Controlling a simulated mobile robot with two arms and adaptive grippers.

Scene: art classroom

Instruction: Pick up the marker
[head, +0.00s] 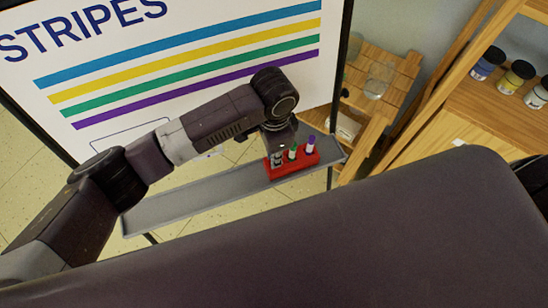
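A red marker holder (293,169) stands on the narrow grey tray (190,198) below the whiteboard. A marker with a purple cap (311,144) stands upright in it at the right. A marker with a green cap (293,152) stands upright beside it. My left gripper (277,157) points down at the left end of the holder, left of the green-capped marker. It hides whatever stands in that end. Its fingers are too small and overlapped to tell whether they are open or shut on something. My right gripper is not in view.
The whiteboard (190,60), with blue, yellow, green and purple stripes, stands behind the tray. Wooden shelves at the right hold a blue jar (487,64), a yellow jar (517,76) and a white jar (538,95). A glass jar (379,79) stands on a low wooden stand (405,68).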

